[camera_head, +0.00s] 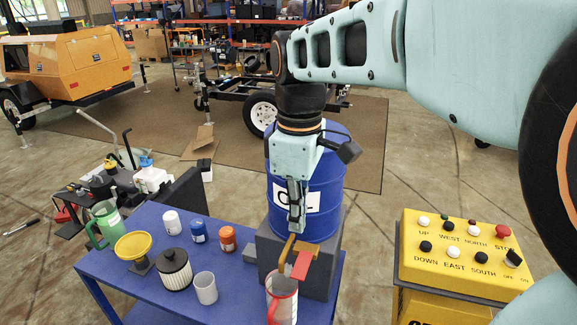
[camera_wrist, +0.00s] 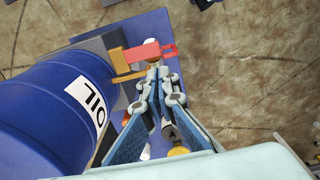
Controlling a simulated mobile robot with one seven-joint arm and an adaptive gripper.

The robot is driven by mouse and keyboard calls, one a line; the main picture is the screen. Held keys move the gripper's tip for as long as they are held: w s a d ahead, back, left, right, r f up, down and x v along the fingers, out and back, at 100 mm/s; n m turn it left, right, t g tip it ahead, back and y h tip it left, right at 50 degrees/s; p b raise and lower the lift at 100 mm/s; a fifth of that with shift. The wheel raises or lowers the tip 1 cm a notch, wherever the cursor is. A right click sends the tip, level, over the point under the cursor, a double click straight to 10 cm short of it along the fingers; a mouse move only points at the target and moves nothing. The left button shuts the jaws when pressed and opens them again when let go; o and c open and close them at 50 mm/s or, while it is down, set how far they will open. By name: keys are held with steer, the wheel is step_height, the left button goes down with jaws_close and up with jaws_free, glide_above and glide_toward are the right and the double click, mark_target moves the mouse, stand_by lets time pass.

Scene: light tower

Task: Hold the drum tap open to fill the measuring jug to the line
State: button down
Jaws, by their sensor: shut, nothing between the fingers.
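The drum (camera_wrist: 45,110), tap (camera_wrist: 118,60) and lever (camera_wrist: 142,53) also show in the wrist view. The measuring jug (camera_head: 284,304), pale with a red rim, stands under the tap on the blue table. A thin brown streak shows at the jug; its fill level is unclear. My gripper (camera_head: 296,228) is shut and empty, its fingertips (camera_wrist: 156,66) close by the lever. I cannot tell whether they touch it.
The blue table (camera_head: 150,225) also holds a green jug (camera_head: 106,222), a yellow funnel-like piece (camera_head: 133,245), a ribbed filter (camera_head: 174,268), a grey cup (camera_head: 205,288) and several small containers. A yellow button panel (camera_head: 465,255) stands at the right.

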mark_target(296, 274)
step_height(296, 274, down, 14)
steer(key=shift+f+p, duration=0.1)
steer(key=shift+p, duration=0.3)
stand_by(0.5)
steer(key=shift+s+f+t+b, duration=0.1)
steer(key=shift+f+t+b, duration=0.25)
steer(key=shift+b, duration=0.4)
steer(key=shift+t+b, duration=0.25)
steer(key=shift+b, duration=0.1)
steer(key=shift+s+f+h+b, duration=0.1)
steer(key=shift+f+h+b, duration=0.2)
steer(key=shift+b, duration=0.1)
steer(key=shift+s+a+f+b, duration=0.1)
steer(key=shift+s+f+b, duration=0.05)
steer(key=shift+f+b, duration=0.9)
steer(key=shift+f, duration=0.1)
stand_by(3.8)
